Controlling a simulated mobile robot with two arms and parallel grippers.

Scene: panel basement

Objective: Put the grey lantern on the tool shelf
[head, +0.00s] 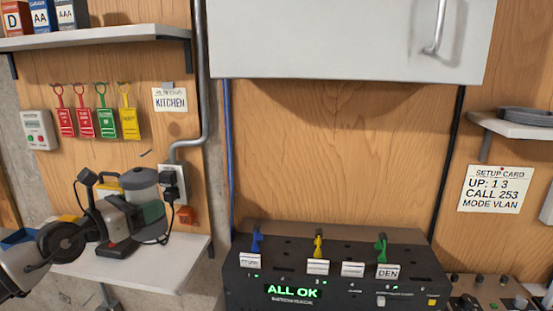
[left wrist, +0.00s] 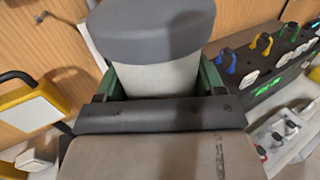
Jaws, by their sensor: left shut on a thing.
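The grey lantern (head: 139,180) has a pale grey body and a darker grey cap. It stands above the lower left shelf (head: 165,255). In the left wrist view the lantern (left wrist: 155,78) fills the upper middle, upright between green side parts. No shelf carries a readable name; an upper left shelf (head: 110,36) and a right shelf (head: 510,127) also show. My right gripper is not in view.
A yellow-framed item (head: 109,187) is partly hidden behind my gripper, near a wall socket with a black plug (head: 172,193) and cable. Battery boxes (head: 40,18) stand on the upper shelf. A grey coiled item (head: 525,115) lies on the right shelf. A black panel (head: 335,285) reads "ALL OK".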

